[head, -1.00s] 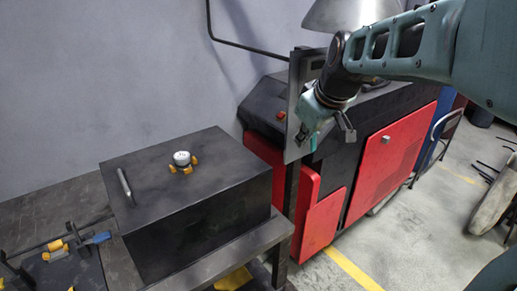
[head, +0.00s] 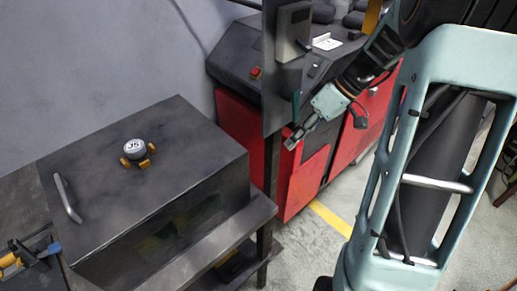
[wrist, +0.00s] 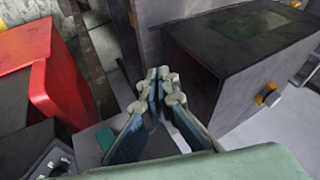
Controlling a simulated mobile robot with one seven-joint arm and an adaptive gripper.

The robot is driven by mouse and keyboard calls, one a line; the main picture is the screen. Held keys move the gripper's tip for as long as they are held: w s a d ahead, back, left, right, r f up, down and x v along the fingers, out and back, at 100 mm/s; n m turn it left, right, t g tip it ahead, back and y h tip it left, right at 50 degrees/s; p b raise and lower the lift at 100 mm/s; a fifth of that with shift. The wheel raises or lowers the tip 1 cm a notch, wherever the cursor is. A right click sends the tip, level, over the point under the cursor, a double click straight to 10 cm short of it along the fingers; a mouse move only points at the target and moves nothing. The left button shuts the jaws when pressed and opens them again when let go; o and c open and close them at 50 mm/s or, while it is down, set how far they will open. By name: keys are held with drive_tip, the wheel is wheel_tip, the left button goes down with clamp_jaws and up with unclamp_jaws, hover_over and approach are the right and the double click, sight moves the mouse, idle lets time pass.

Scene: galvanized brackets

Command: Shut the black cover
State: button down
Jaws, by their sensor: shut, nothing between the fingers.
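The black cover (head: 95,165) is the flat top of a black box on the bench at the left in the head view. It lies level and looks down on the box; I see no gap. It bears a metal handle (head: 67,198) and a white-topped knob with yellow lugs (head: 138,150).
An upright grey panel with a control box (head: 293,32) stands between the box and a red and black machine (head: 303,182). The bench (head: 215,245) has a lower shelf. Clamp-like yellow and blue pieces (head: 30,256) lie left of the box. Floor with a yellow line is at the right.

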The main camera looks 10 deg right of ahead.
drive_tip(key=s+a+f+p, duration=0.1)
drive_tip(key=a+f+p, duration=0.1)
drive_tip(key=a+f, duration=0.6)
drive_tip(key=shift+s+a+y+p, duration=0.15)
drive_tip(key=shift+a+y+p, duration=0.2)
drive_tip(key=shift+a, duration=0.35)
